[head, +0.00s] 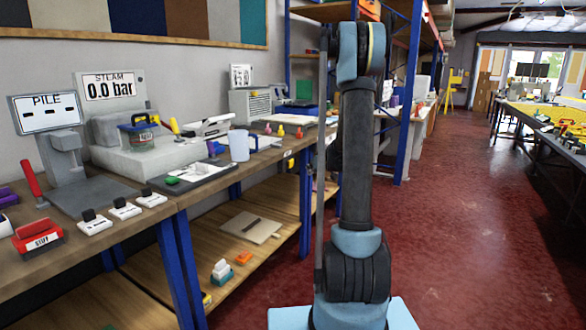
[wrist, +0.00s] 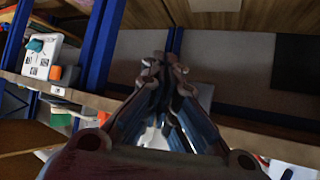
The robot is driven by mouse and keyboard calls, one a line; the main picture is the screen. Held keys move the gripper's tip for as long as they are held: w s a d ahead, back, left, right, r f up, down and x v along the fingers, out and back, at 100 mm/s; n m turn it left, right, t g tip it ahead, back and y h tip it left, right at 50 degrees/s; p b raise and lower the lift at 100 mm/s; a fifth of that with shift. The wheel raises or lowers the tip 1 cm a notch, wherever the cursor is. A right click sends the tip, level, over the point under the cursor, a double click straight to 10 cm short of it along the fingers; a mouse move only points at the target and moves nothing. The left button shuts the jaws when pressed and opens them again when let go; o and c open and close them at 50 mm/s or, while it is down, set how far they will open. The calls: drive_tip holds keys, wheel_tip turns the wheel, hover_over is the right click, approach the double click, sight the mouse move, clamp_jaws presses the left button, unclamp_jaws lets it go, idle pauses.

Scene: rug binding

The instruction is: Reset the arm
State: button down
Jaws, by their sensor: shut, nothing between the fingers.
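My arm (head: 357,160) stands upright in the head view, in front of the workbench's right end. My gripper is not clearly seen in the head view. In the wrist view my gripper (wrist: 164,68) shows from behind, its two fingertips close together. It is shut, and no object shows between the fingertips. The tips have dark shelving and grey panels behind them, and nothing is seen touching them.
A wooden workbench (head: 172,208) with blue legs runs along the left, carrying a PILE display (head: 47,113), a STEAM display (head: 110,87), a white mug (head: 239,146) and small tools. Blue shelving (head: 411,100) stands behind my arm. Red floor (head: 470,220) is open to the right.

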drive_tip(key=s+a+r+m+g+h, duration=0.1)
drive_tip(key=s+a+r+g, duration=0.15)
drive_tip(key=s, duration=1.05)
drive_tip(key=s+a+r+m+g, duration=0.1)
drive_tip(key=s+a+r+g, duration=0.15)
drive_tip(key=s, duration=1.05)
drive_tip(key=s+d+f+m+g+h, duration=0.1)
drive_tip(key=s+f, duration=0.1)
drive_tip(key=s, duration=0.7)
drive_tip(key=s+d+f+g+h, duration=0.1)
drive_tip(key=s+f, duration=0.2)
drive_tip(key=s, duration=0.6)
drive_tip(key=s+d+f+m+h, duration=0.1)
drive_tip(key=s+f, duration=0.1)
drive_tip(key=s, duration=0.8)
drive_tip(key=shift+d+f+m+g, duration=0.15)
drive_tip(key=shift+f+m+g, duration=0.15)
drive_tip(key=shift+g, duration=0.1)
